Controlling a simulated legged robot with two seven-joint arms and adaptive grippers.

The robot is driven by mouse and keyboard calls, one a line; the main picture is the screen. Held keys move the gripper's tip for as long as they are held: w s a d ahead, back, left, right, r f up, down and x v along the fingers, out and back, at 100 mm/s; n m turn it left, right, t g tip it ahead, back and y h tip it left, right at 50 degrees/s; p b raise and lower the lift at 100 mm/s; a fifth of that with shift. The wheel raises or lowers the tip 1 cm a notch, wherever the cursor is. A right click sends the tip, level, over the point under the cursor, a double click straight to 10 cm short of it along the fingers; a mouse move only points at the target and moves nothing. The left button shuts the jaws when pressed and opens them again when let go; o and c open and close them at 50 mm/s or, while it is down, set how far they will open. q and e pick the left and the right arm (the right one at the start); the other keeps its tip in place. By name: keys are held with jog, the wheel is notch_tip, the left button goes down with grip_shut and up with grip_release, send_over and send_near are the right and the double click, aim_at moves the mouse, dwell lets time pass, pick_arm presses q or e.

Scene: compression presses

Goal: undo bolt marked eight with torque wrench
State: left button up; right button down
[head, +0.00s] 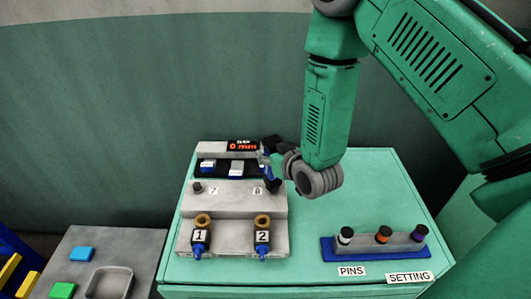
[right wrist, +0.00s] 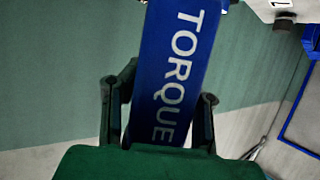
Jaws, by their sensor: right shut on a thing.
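My right gripper (head: 272,160) is above the right side of the grey press block (head: 236,207), by the label 8 (head: 257,191). In the right wrist view, its fingers (right wrist: 161,112) are shut around a blue torque wrench (right wrist: 180,62) with TORQUE in white letters. In the head view the wrench is mostly hidden by the arm and gripper. A dark round part (head: 273,186) stands just right of the label 8; I cannot tell whether it is the bolt, the wrench's end or both. The bolt (head: 197,187) beside label 7 is clear. My left gripper is out of view.
A red display (head: 243,146) tops the block. Valves with tags 1 (head: 200,236) and 2 (head: 262,236) stand in front. A pin rack (head: 376,246) sits right on the green bench (head: 320,270). A grey table (head: 66,250) with a tray (head: 107,283) is at the left.

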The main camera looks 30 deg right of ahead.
jog(key=shift+w+f, duration=0.1)
jog(key=shift+f, duration=0.2)
pick_arm(q)
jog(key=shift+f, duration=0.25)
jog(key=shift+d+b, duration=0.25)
jog(key=shift+b, duration=0.1)
pick_arm(e)
jog(key=shift+d+f, duration=0.2)
jog(key=shift+f, duration=0.05)
